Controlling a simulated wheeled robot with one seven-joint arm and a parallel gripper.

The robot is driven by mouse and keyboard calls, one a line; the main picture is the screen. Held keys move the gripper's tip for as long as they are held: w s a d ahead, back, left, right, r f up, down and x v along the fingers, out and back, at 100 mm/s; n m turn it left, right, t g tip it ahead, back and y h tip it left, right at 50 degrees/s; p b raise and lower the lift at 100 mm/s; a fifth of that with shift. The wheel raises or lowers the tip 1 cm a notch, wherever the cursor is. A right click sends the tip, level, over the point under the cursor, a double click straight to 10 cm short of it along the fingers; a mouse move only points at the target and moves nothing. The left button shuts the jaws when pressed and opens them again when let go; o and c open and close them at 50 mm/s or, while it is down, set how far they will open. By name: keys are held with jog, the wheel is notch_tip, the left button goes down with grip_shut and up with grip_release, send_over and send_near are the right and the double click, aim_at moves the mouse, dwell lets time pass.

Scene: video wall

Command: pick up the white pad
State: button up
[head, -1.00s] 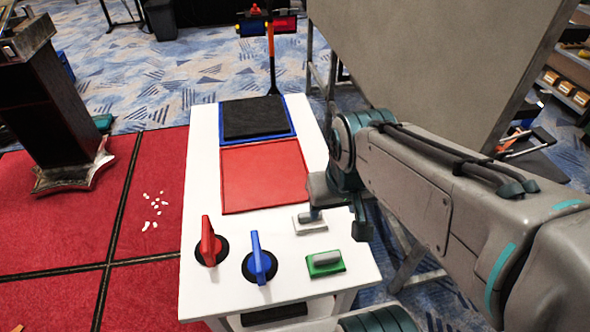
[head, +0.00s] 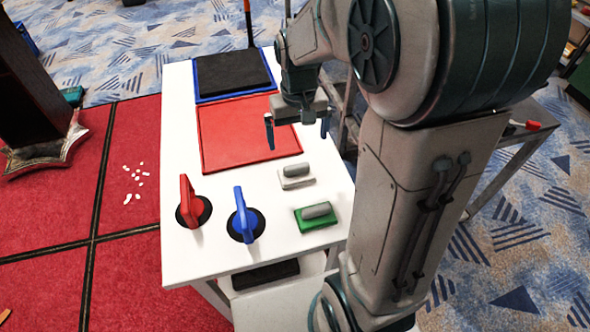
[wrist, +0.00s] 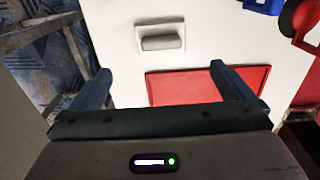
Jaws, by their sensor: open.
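The white pad (head: 297,181) is a small white block with a grey rounded handle on top. It lies on the white table (head: 185,252), just in front of the red mat's right corner. In the wrist view the white pad (wrist: 159,38) shows whole, beyond the fingertips and between their lines. My gripper (head: 297,132) points down above the red mat, behind the pad and apart from it. Its two blue fingers are spread wide with nothing between them; they also show in the wrist view (wrist: 160,82).
A green pad (head: 317,216) with a grey handle lies close in front of the white pad. A red lever (head: 188,203) and a blue lever (head: 242,218) stand to the left. Behind are the red mat (head: 235,137) and a black pad on a blue tray (head: 233,73).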

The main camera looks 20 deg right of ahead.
aim_at(297, 165)
notch_tip(297, 165, down, 7)
jog(key=shift+f+b, duration=0.2)
jog(key=shift+b, duration=0.15)
jog(key=shift+w+f, duration=0.2)
jog(key=shift+f, duration=2.7)
jog(key=c, duration=0.8)
